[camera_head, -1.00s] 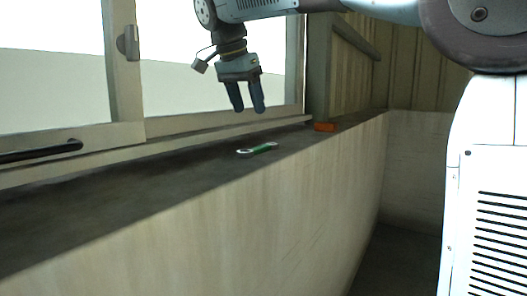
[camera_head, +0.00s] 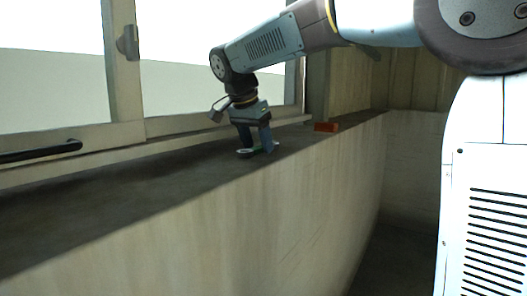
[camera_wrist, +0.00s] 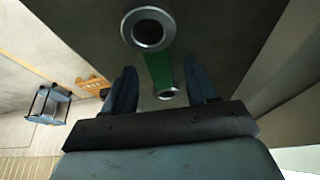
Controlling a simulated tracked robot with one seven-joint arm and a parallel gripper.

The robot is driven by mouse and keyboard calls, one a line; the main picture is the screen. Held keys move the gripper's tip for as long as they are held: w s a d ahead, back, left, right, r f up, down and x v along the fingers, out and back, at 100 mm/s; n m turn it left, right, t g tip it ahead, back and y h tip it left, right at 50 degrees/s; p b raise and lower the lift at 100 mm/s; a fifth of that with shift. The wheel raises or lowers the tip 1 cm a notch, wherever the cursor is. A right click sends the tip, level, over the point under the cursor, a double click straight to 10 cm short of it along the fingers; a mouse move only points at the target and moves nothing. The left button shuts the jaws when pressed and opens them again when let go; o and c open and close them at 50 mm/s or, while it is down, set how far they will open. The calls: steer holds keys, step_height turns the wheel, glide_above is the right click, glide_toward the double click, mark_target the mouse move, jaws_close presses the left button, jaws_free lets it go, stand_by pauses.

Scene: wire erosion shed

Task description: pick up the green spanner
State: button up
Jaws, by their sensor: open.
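The green spanner lies on the dark window ledge (camera_head: 130,195). In the head view its silver ring end (camera_head: 244,153) shows by the left finger, and the rest is mostly behind my gripper (camera_head: 256,150). In the wrist view the spanner (camera_wrist: 158,70) has a green handle, a large silver ring end and a smaller ring end. My gripper (camera_wrist: 163,88) is open, pointing down, with its fingers low on either side of the handle. The handle runs between the fingers, with the small ring nearer the palm. Whether a finger touches it I cannot tell.
An orange-red block (camera_head: 326,127) lies on the ledge to the right of my gripper. The window frame (camera_head: 122,60) stands behind the ledge. The ledge's front edge drops off close to my gripper. The ledge to the left is clear.

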steer(key=shift+c, duration=0.4)
jaws_close()
